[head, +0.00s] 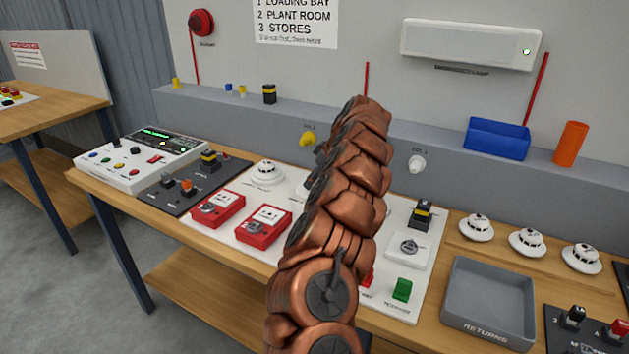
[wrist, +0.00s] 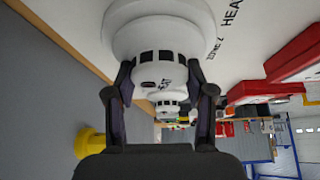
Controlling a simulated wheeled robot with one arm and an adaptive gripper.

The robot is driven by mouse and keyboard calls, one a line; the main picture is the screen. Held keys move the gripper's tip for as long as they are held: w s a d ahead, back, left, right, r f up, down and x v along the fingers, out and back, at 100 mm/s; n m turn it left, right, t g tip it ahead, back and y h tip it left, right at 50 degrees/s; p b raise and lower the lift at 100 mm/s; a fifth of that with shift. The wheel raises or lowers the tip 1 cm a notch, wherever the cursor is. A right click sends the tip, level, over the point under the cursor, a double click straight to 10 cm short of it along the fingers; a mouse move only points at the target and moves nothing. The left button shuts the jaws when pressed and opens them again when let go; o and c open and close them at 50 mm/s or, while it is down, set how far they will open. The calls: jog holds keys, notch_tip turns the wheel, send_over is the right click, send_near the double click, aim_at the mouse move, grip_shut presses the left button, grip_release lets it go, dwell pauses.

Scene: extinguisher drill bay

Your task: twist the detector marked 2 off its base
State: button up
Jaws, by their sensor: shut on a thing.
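In the wrist view a white round detector (wrist: 158,35) sits on its wider white base (wrist: 118,22). The print beside it on the white panel reads "ZONE 2 HEAT", partly cut off. My gripper (wrist: 160,78) has its two dark fingers shut on the detector, one on each side of its slotted body. A smaller-looking white detector (wrist: 166,104) shows beyond it, between the fingers. The other detector (head: 268,173) stands on the white panel, left of my arm.
Red call points (head: 264,226) lie left of my arm. A grey returns tray (head: 489,326) stands at the right, with three loose white detectors (head: 528,241) behind it. A yellow knob (head: 307,139) and a white one (head: 417,163) stick out of the grey ledge.

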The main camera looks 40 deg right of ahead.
jog(key=shift+f, duration=0.1)
jog(key=shift+s+n, duration=0.1)
jog(key=shift+n, duration=0.2)
jog(key=shift+n+y, duration=0.4)
jog(key=shift+n, duration=0.2)
jog(key=shift+n, duration=0.3)
jog(key=shift+d+n+g+y, duration=0.1)
jog(key=shift+n+g+y, duration=0.2)
jog(key=shift+n+y, duration=0.15)
jog(key=shift+n, duration=0.35)
jog(key=shift+r+p, duration=0.2)
jog(key=shift+p, duration=0.1)
